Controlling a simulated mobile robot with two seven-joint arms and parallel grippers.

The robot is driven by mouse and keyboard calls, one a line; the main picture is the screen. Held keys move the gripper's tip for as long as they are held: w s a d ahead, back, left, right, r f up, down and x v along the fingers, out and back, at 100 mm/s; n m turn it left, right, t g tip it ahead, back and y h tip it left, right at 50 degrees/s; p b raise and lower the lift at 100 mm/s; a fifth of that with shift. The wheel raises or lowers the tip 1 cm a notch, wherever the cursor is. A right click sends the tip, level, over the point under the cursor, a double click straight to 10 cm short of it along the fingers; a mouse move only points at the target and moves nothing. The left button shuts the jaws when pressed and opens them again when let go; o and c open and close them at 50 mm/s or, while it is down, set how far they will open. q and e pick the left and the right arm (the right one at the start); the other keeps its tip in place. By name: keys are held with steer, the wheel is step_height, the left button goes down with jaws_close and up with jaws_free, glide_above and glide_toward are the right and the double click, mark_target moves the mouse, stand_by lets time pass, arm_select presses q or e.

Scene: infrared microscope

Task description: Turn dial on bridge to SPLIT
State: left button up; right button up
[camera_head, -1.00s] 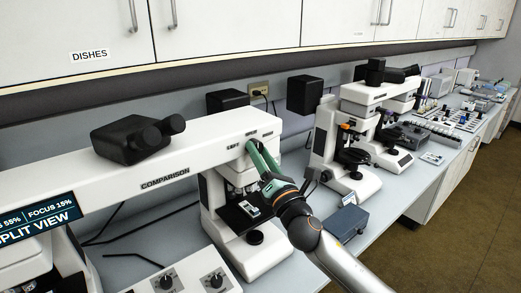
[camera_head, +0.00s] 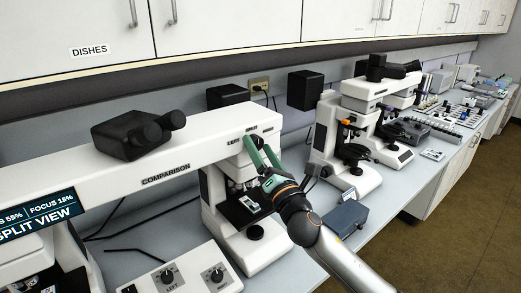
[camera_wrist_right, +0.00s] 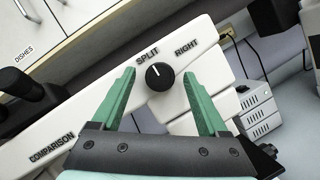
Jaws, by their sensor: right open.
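The dial is a small black round knob (camera_wrist_right: 158,76) on the front of the white microscope bridge (camera_head: 200,142). In the right wrist view its white mark points up toward the word SPLIT (camera_wrist_right: 148,57); RIGHT (camera_wrist_right: 186,48) is printed to its right. My right gripper (camera_head: 257,143) is open at the right end of the bridge. In the wrist view its green fingers (camera_wrist_right: 159,74) stand on either side of the dial, with visible gaps and no contact seen. A screen (camera_head: 38,214) at left reads SPLIT VIEW. My left gripper is not in view.
A black binocular eyepiece (camera_head: 138,134) sits on top of the bridge. A microscope stage (camera_head: 247,206) stands below my right gripper. A control box with knobs (camera_head: 190,277) is in front. More microscopes (camera_head: 345,150) and a blue-grey box (camera_head: 343,220) stand to the right.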

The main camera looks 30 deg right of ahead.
steer(key=b+v, duration=0.3)
steer(key=v, duration=0.9)
steer(key=shift+s+b, duration=0.3)
steer(key=shift+f, duration=0.15)
steer(key=s+a+f+m+g+y, duration=0.1)
steer(key=a+f+m+g, duration=0.15)
steer(key=f+m, duration=0.6)
steer(key=s+a+f+m+g+y, duration=0.1)
steer(key=a+f+m+g, duration=0.2)
steer(key=f, duration=1.1)
steer(key=s+a+f+m+g+y, duration=0.2)
steer(key=s+a+f+m, duration=0.3)
steer(key=f, duration=0.4)
steer(key=s+a+f+m+g+y, duration=0.1)
steer(key=s+a+f+m+g, duration=0.4)
steer(key=f, duration=0.5)
steer(key=s+m, duration=0.2)
steer(key=m, duration=0.1)
steer(key=shift+s+y, duration=0.35)
steer(key=shift+y, duration=0.05)
steer(key=shift+r+t, duration=0.1)
steer(key=shift+t, duration=0.15)
